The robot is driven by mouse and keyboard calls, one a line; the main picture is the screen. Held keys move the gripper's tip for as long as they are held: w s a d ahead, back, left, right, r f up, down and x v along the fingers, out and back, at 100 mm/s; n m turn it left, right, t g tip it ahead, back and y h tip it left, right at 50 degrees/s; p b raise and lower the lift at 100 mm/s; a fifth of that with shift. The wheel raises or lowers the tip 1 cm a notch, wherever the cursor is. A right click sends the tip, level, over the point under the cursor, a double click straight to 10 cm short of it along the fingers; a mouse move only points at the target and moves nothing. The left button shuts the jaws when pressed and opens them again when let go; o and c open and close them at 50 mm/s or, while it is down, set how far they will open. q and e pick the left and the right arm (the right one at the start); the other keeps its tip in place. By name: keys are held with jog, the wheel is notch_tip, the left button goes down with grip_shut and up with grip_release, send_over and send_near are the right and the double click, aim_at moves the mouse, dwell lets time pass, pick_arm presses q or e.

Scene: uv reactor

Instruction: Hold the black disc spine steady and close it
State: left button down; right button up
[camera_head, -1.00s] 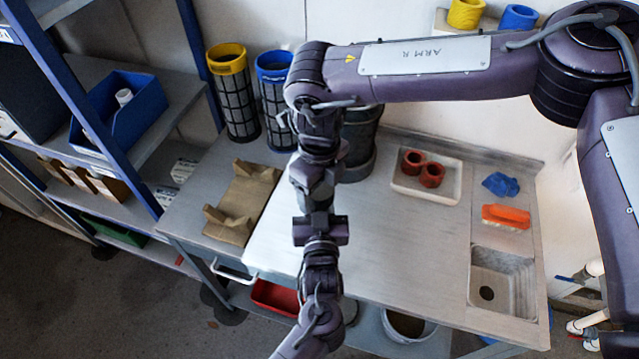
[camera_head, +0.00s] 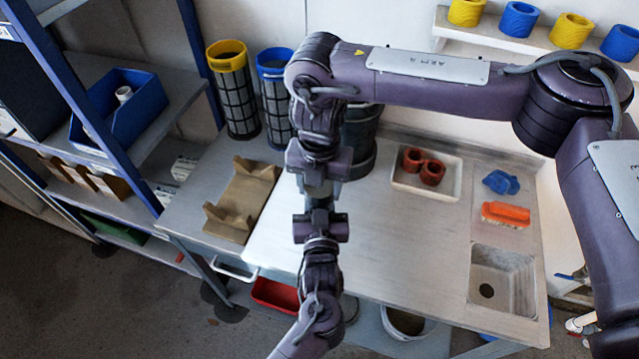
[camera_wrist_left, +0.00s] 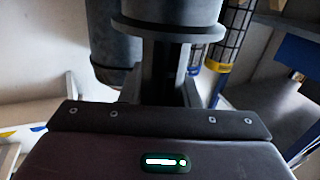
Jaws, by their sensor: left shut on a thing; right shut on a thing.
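My right arm comes in from the right and bends down, with its gripper (camera_head: 319,186) pointing down over the bench. My left arm rises from the bottom, its gripper (camera_head: 320,211) just below the right one. The black disc spine (camera_head: 319,199) is between the two grippers, mostly hidden by them; its outline is unclear. In the left wrist view, my left gripper (camera_wrist_left: 168,78) has its dark fingers around a dark round flanged part (camera_wrist_left: 168,30), seemingly the spine. Both grippers are shut. Whether the spine is open or closed cannot be told.
A dark canister (camera_head: 360,140) stands behind the arms. Yellow-rimmed (camera_head: 234,95) and blue-rimmed (camera_head: 272,100) mesh cylinders stand left of it. A tan cradle (camera_head: 240,200), white tray with red rings (camera_head: 425,186), orange brush (camera_head: 506,213) and sink (camera_head: 503,255) are around. The bench middle is clear.

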jog(key=m, duration=0.7)
jog(key=o, duration=1.1)
jog(key=shift+c, duration=0.2)
jog(key=shift+r, duration=2.25)
jog(key=shift+c, duration=0.3)
